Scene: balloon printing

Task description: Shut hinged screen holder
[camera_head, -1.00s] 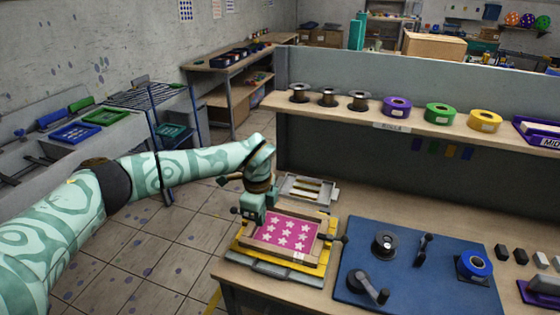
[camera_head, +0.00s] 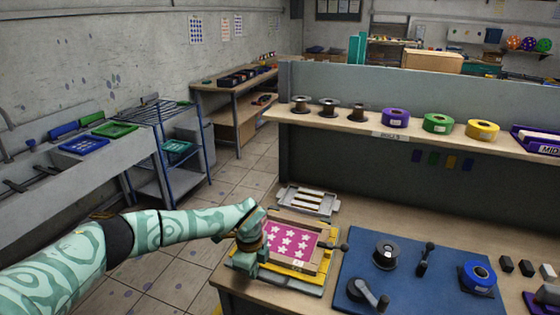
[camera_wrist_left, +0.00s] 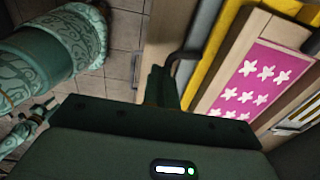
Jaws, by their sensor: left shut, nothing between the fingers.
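The hinged screen holder is a wooden frame (camera_head: 314,255) around a pink screen with white stars (camera_head: 290,240). It lies low, about flat, over a yellow base (camera_head: 305,268) at the bench's left end. Whether it sits fully down I cannot tell. The pink screen (camera_wrist_left: 251,80) also shows at the right of the left wrist view. My left gripper (camera_head: 247,262) is at the holder's left front side; its fingers (camera_wrist_left: 165,88) are shut and empty, beside the yellow edge in the wrist view. Contact is unclear. My right gripper is not in view.
A grey tray with pale bars (camera_head: 307,201) lies behind the holder. A black-knobbed lever (camera_head: 343,247) is at its right. A blue board (camera_head: 410,295) with a spool and crank stands further right. A shelf of spools (camera_head: 375,126) runs behind. Floor is open at left.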

